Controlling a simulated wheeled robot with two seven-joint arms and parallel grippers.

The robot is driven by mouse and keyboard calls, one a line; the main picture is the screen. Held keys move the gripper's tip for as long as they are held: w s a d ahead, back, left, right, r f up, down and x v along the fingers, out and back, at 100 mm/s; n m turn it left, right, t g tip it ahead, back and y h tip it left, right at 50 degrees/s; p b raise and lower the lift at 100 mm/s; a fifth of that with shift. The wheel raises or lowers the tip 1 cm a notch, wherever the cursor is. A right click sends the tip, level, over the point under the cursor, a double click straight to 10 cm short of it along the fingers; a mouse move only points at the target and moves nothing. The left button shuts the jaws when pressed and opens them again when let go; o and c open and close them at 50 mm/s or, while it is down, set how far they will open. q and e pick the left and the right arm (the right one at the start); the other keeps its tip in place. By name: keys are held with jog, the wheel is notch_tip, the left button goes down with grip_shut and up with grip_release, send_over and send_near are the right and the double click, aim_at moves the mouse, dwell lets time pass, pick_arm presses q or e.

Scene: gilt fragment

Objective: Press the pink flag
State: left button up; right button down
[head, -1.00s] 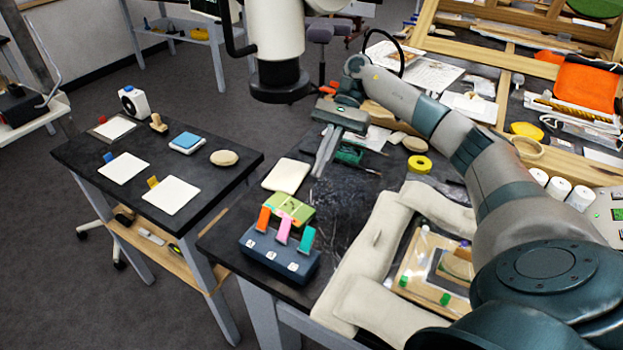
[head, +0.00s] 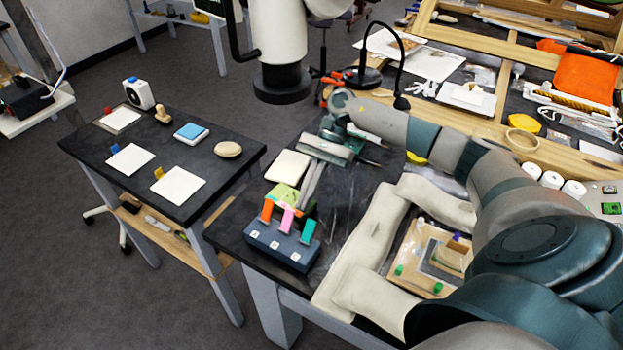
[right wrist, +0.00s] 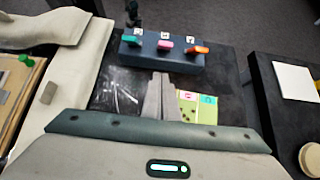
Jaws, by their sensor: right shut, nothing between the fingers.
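A dark blue box (head: 280,247) stands near the front left corner of the dark table and bears three flags in a row. The pink flag (head: 286,219) is in the middle, between the orange flag (head: 267,210) and the teal flag (head: 308,231). My right gripper (head: 304,204) is shut and empty, its fingers just behind the box near the pink flag. In the right wrist view the closed fingertips (right wrist: 160,76) point at the box below the pink flag (right wrist: 165,45), with a gap showing. My left gripper is not in view.
A pale pad (head: 288,165) lies farther back. Beige cushions (head: 370,245) fill the table to the right. A side table (head: 215,181) with white cards stands left, across a gap.

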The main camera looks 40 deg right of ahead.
aim_at(287, 221)
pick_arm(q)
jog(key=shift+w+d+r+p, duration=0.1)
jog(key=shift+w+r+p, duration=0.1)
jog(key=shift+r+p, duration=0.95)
pick_arm(e)
jog(key=shift+s+a+r, duration=0.25)
jog(key=shift+a+r, duration=0.35)
jog(key=shift+a, duration=0.05)
jog(key=shift+s+a+r, duration=0.25)
jog(key=shift+a+r, duration=0.3)
jog(key=shift+a, duration=0.1)
pick_arm(q)
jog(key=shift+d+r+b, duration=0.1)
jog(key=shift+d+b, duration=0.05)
jog(key=shift+b, duration=0.2)
pick_arm(e)
jog(key=shift+a, duration=0.1)
